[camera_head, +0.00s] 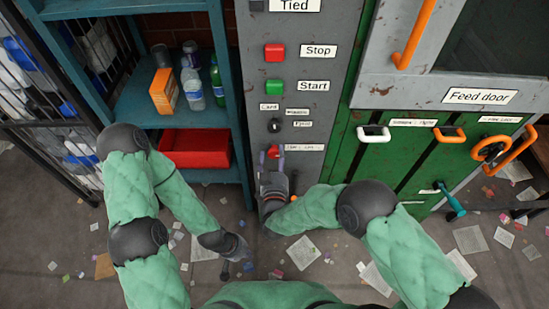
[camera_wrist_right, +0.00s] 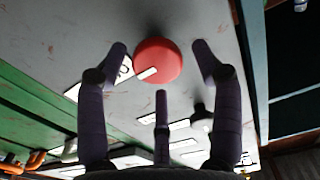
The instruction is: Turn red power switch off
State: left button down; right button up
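The red power switch (camera_head: 273,152) is a round red knob low on the grey control panel (camera_head: 296,215), beside a label. In the right wrist view the red switch (camera_wrist_right: 157,58) shows large, with a white mark on its lower edge. My right gripper (camera_head: 274,168) is just below the switch in the head view. In the wrist view its fingers (camera_wrist_right: 160,66) are spread apart, with the knob ahead between their tips; contact is not clear. My left gripper (camera_head: 238,260) hangs low over the floor, away from the panel, and its fingers are too small to read.
Above the switch are a black selector (camera_head: 274,126), a green Start button (camera_head: 274,86) and a red Stop button (camera_head: 275,53). A blue shelf (camera_head: 135,108) with bottles and a red bin (camera_head: 196,148) stands left. Green doors with handles (camera_head: 373,134) stand right.

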jog(key=c, duration=0.8)
jog(key=shift+r+n, duration=0.15)
jog(key=shift+n, duration=0.25)
jog(key=n+p, duration=0.1)
jog(key=n, duration=0.2)
jog(key=shift+w+a+r+n, duration=0.1)
jog(key=shift+n, duration=0.2)
jog(key=n+p, duration=0.1)
jog(key=n, duration=0.3)
jog(key=shift+a+n, duration=0.1)
jog(key=shift+n, duration=0.2)
jog(key=n+p, duration=0.1)
jog(key=n, duration=0.3)
jog(key=shift+a+f+n+p, duration=0.15)
jog(key=shift+n+p, duration=0.25)
jog(key=shift+n, duration=2.1)
jog(key=shift+f, duration=0.1)
